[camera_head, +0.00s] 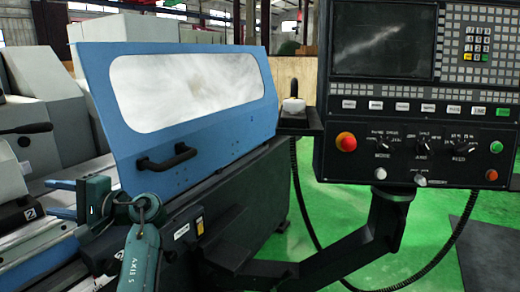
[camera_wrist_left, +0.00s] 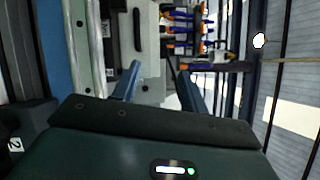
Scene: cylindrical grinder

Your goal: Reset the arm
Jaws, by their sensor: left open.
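My left gripper (camera_head: 50,198) is at the lower left of the head view, with its two blue fingers pointing left. The fingers are apart with nothing between them. It is left of and below the black door handle (camera_head: 166,158) and does not touch it. In the left wrist view the same gripper (camera_wrist_left: 160,78) shows its blue fingers spread, with a gap between them. My dark green left arm comes up from the bottom of the head view. My right gripper is in neither view.
The blue machine door (camera_head: 195,156) with its window stands just right of the gripper. A control panel (camera_head: 418,90) hangs on a dark arm at the right. Grey machine housing (camera_head: 60,90) is at the left. Green floor (camera_head: 330,215) shows between door and panel.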

